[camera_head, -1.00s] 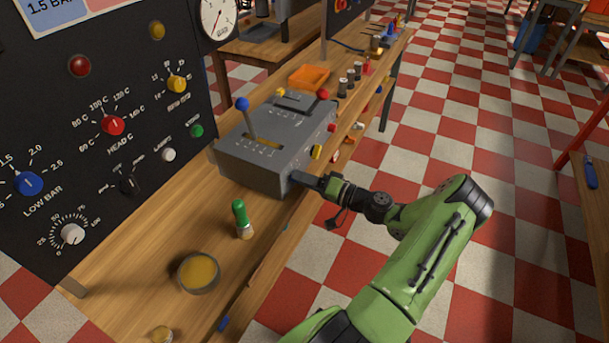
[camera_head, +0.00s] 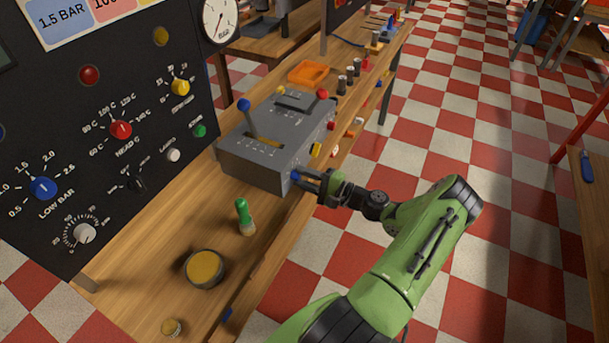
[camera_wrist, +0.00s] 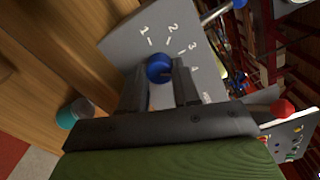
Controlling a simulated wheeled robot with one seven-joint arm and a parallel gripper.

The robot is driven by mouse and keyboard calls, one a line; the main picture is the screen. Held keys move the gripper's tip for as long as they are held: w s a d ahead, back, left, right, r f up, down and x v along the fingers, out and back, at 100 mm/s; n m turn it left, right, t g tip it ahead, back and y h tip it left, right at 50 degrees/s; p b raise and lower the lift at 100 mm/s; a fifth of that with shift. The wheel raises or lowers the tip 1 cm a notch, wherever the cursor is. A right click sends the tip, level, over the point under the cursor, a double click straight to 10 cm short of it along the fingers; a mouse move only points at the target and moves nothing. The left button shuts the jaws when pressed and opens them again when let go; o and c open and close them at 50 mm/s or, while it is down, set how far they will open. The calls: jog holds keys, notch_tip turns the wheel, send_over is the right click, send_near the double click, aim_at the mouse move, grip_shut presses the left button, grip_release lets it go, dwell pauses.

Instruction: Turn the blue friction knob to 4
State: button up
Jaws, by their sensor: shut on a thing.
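The blue friction knob (camera_wrist: 159,68) sticks out of the end face of the grey lever box (camera_wrist: 120,45) in the wrist view. White numbers 1, 2, 3 and 4 curve around it on the face. My gripper (camera_wrist: 160,82) has one finger on each side of the knob and is shut on it. The knob's pointer mark cannot be made out. In the head view my gripper (camera_head: 304,181) meets the near right end of the lever box (camera_head: 255,172), with a bit of blue knob (camera_head: 295,174) showing between the fingers.
The box carries a blue-tipped lever (camera_head: 245,106) and a red-tipped lever (camera_head: 322,94). A green-handled brush (camera_head: 243,215) and a round yellow tin (camera_head: 204,268) stand on the bench. A black control panel (camera_head: 60,120) rises at left. Open floor lies right of the bench.

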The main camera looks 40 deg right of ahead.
jog(key=shift+m, duration=0.6)
jog(key=o, duration=1.1)
jog(key=shift+c, duration=0.2)
jog(key=v, duration=1.5)
jog(key=shift+s+p, duration=0.4)
jog(key=shift+p, duration=0.05)
jog(key=shift+d, duration=0.1)
